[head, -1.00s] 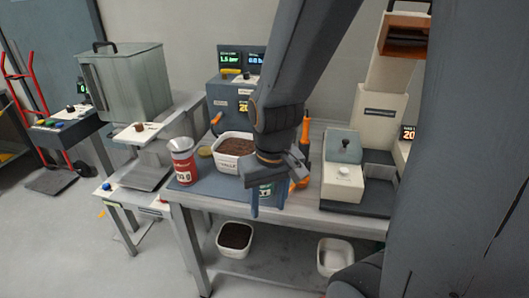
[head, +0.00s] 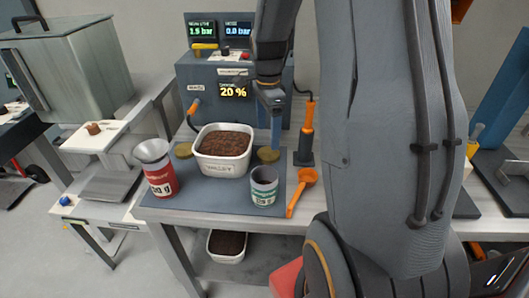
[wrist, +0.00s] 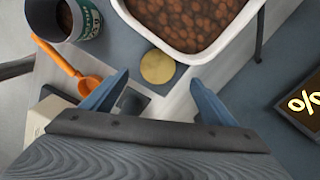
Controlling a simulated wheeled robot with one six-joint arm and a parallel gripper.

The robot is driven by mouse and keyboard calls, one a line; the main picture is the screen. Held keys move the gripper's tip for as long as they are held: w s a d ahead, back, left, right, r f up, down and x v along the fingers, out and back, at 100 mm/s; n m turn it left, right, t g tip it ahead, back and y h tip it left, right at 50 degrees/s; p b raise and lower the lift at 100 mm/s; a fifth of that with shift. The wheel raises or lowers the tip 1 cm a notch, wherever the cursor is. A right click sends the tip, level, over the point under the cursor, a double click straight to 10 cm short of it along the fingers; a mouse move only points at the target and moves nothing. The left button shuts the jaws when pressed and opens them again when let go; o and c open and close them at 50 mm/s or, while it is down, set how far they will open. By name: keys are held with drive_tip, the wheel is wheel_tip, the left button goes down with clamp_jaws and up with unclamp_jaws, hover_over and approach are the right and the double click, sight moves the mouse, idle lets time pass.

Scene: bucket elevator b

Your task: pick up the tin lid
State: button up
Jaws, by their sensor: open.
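A round gold tin lid (head: 268,155) lies flat on the blue-grey mat, just right of the white tub. It also shows in the wrist view (wrist: 157,66), ahead of the fingertips and about centred between them. A second gold disc (head: 183,150) lies left of the tub. My gripper (wrist: 158,82) is open and empty, pointing down over the lid. In the head view my gripper (head: 276,138) stands at the lid's back right. How high the fingertips are above the mat is hard to tell.
The white tub (head: 222,168) of brown pellets stands close beside the lid. A green-labelled tin (head: 264,196), an orange scoop (head: 302,190) and an orange-handled tool (head: 306,135) stand nearby. A red tin with a funnel (head: 160,178) is at left. A control box (head: 222,112) stands behind.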

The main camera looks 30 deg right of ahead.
sight(268, 153)
drive_tip(key=shift+s+f+p, duration=0.2)
drive_tip(key=shift+f+p, duration=0.8)
drive_tip(key=shift+f, duration=2.5)
drive_tip(key=c, duration=1.1)
